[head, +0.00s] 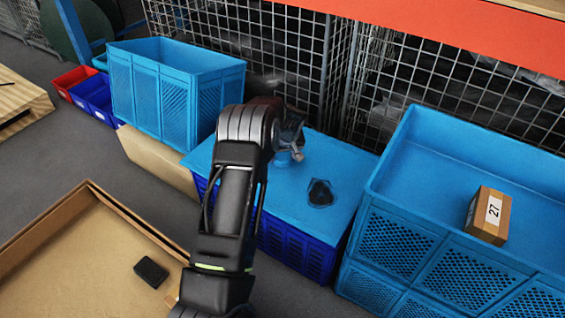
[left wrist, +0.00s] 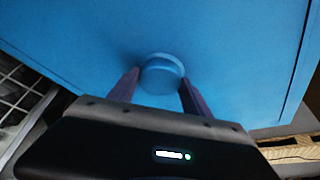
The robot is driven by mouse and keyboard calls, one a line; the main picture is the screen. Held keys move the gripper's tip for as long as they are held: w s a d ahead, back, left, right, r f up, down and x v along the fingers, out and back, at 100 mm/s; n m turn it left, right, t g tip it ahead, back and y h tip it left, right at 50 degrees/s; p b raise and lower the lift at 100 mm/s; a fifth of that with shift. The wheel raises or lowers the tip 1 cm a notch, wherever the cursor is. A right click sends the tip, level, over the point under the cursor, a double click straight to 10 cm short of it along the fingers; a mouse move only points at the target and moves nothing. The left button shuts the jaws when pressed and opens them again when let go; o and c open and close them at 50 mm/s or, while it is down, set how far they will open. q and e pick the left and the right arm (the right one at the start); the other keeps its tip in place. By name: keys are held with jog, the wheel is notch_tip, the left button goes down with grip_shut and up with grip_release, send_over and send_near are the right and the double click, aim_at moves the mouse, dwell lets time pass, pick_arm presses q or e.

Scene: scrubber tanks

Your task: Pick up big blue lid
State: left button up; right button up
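The big blue lid (head: 336,165) lies flat on a dark blue crate (head: 292,246) in the middle of the head view. A round blue knob (left wrist: 162,74) stands on the lid and fills the centre of the left wrist view. My left gripper (head: 291,146) is over the lid, at the knob. In the left wrist view its two fingers (left wrist: 160,82) are apart, one on each side of the knob. Whether they touch it is not clear. My arm hides part of the lid and crate in the head view. My right gripper is not in view.
A blue crate (head: 180,95) stands behind left, and larger blue crates (head: 412,240) on the right, with a box marked 27 (head: 488,215) in the top one. A dark patch (head: 320,193) shows on the lid. Wire mesh (head: 440,85) rises behind. A cardboard box (head: 70,245) is at front left.

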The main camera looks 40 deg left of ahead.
aim_at(283, 156)
pick_arm(q)
grip_shut()
dwell(0.4)
jog(key=shift+r, duration=0.2)
jog(key=shift+w+r, duration=0.1)
jog(key=shift+r, duration=0.25)
notch_tip(283, 156, up, 9)
jog(key=p, duration=0.3)
jog(key=shift+r, duration=0.1)
dwell(0.4)
